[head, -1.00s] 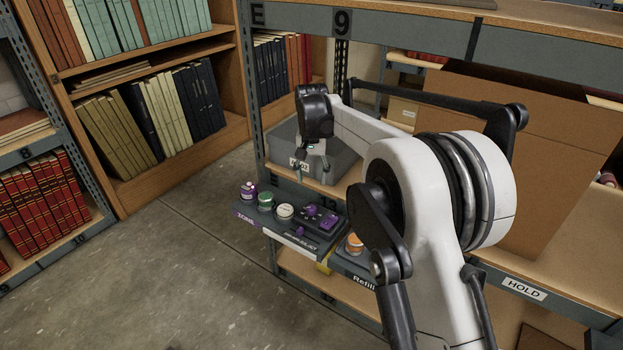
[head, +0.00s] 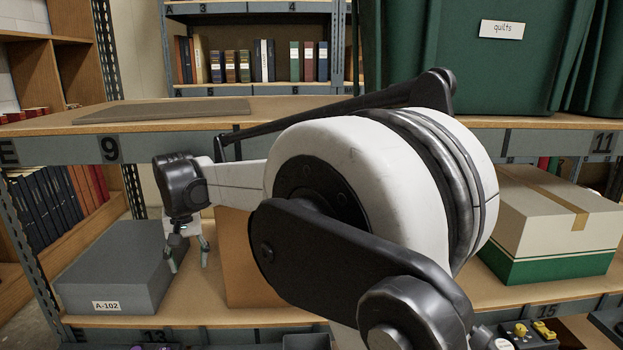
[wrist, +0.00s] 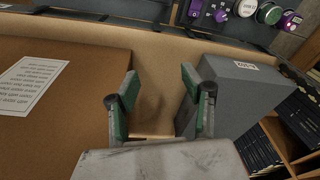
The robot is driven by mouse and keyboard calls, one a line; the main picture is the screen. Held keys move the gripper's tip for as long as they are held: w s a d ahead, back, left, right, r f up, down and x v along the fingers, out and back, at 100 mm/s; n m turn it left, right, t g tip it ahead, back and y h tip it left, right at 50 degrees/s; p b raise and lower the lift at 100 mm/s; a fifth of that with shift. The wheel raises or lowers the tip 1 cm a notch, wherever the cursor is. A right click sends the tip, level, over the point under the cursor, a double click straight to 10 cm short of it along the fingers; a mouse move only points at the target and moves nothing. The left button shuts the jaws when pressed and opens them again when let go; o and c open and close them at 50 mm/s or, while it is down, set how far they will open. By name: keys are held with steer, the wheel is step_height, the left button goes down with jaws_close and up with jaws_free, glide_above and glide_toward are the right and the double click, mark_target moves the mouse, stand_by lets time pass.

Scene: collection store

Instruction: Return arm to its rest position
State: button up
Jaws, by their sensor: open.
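My gripper (head: 188,252) hangs open and empty in the head view, at the left end of my arm. The fingers point at bare shelf board between the brown cardboard box (wrist: 60,85) and the grey box (wrist: 240,100). The large white elbow of my arm fills the middle of the head view.
A shelf board (head: 270,108) runs above my gripper. A white and green box (head: 545,225) stands at right, and green containers (head: 450,50) stand above. A tray holding purple and green-lidded items (wrist: 235,10) sits at the shelf's edge. Books (wrist: 280,130) stand beyond the grey box.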

steer(key=s+d+r+m+t+p, duration=0.1)
steer(key=s+d+r, duration=0.25)
steer(key=d, duration=0.65)
steer(key=s+d+r+m+t, duration=0.15)
steer(key=d+r, duration=0.25)
steer(key=d, duration=0.6)
steer(key=s+d+r+p, duration=0.1)
steer(key=s+d+r, duration=0.25)
steer(key=d, duration=0.75)
steer(key=s+d+f+m+t, duration=0.1)
steer(key=s+d+f, duration=0.2)
steer(key=s+d, duration=0.6)
steer(key=s+d+f+m+t+h+p, duration=0.1)
steer(key=s+d+f+t, duration=0.1)
steer(key=s+d, duration=0.7)
steer(key=shift+s+d+f, duration=0.3)
steer(key=shift+s+f, duration=0.2)
steer(key=shift+f, duration=0.25)
